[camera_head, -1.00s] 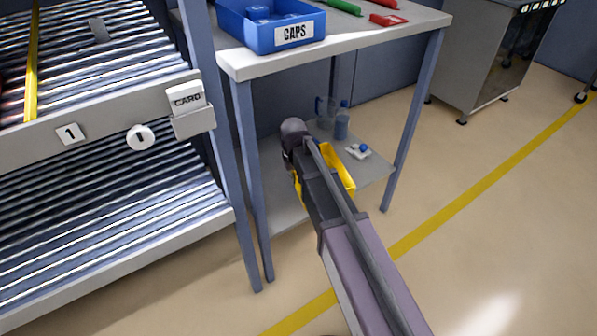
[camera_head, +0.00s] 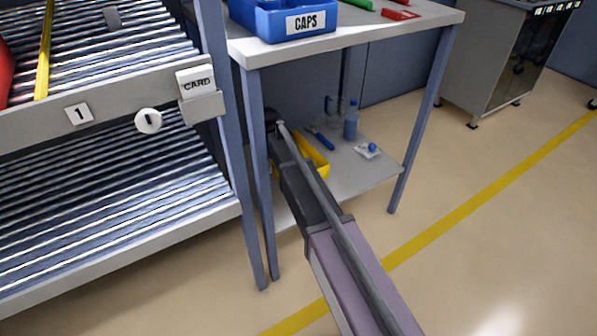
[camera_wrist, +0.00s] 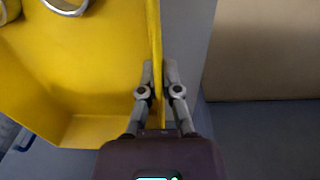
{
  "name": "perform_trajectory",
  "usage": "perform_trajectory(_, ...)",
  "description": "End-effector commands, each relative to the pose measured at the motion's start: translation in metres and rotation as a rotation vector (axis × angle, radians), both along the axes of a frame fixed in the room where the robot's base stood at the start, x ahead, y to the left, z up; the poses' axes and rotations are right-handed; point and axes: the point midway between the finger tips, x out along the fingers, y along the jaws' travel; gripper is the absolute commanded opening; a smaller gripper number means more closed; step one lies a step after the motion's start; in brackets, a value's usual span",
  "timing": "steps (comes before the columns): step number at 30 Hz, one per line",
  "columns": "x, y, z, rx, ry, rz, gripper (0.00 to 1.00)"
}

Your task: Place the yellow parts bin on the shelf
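The yellow parts bin (camera_head: 318,162) shows in the head view at the lower shelf (camera_head: 350,182) of the grey table, partly hidden behind my arm. I cannot tell whether it rests on that shelf or hangs just above it. In the wrist view the bin (camera_wrist: 85,75) fills the left side, with metal ring-like parts at the top left. My gripper (camera_wrist: 158,70) has one finger on each side of the bin's wall and appears closed on it. In the head view my gripper's fingers are hidden by the arm.
A clear bottle (camera_head: 351,120), a blue-handled tool (camera_head: 322,139) and a small white and blue item (camera_head: 368,150) are on the lower shelf. A table leg (camera_head: 262,180) stands close left of my arm. The blue CAPS bin (camera_head: 285,22) sits on the tabletop above.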

Motion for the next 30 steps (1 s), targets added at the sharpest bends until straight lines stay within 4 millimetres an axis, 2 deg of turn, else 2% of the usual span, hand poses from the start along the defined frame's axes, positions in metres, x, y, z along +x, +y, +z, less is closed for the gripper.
perform_trajectory(18, 0.000, -0.001, -0.055, 0.000, 0.000, -0.002, 0.00)
perform_trajectory(30, 0.001, -0.002, -0.061, 0.000, 0.000, -0.003, 0.00)
